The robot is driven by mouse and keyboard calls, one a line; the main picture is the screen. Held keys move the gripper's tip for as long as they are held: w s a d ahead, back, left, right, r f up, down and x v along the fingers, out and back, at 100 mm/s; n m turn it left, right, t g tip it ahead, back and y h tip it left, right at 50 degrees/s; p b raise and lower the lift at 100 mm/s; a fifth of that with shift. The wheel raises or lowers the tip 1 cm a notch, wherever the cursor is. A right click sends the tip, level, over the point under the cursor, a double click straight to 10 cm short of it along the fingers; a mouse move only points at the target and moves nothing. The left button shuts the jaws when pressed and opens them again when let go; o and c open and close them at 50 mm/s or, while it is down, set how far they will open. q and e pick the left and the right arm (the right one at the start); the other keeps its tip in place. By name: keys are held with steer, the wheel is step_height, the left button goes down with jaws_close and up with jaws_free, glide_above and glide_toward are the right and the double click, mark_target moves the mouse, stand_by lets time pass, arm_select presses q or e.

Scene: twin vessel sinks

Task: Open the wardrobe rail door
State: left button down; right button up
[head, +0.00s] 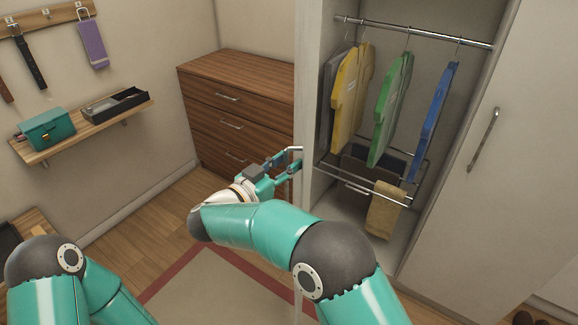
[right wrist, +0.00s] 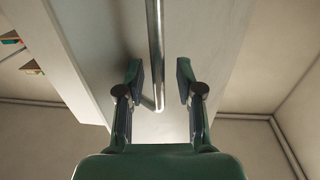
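The wardrobe rail door (head: 299,75) stands swung out, almost edge-on in the head view, with the rail compartment exposed beside it. Its handle (head: 295,149) sticks out on the left side of the door. In the right wrist view the handle is a metal bar (right wrist: 154,45) in front of the pale door panel (right wrist: 205,40). My right gripper (head: 283,161) is at the handle. Its fingers (right wrist: 159,82) are apart, one on each side of the bar, with visible gaps. My left gripper is out of view; only part of that arm shows at lower left.
Several coloured garments (head: 392,105) hang from the rail (head: 415,33). A tan towel (head: 384,209) hangs on a lower bar. A closed door with a handle (head: 483,140) is at right. A wooden dresser (head: 235,72) stands behind my gripper. Floor (head: 150,215) is clear at left.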

step_height(320, 180, up, 9)
steer(key=shift+r, duration=0.15)
stand_by(0.4)
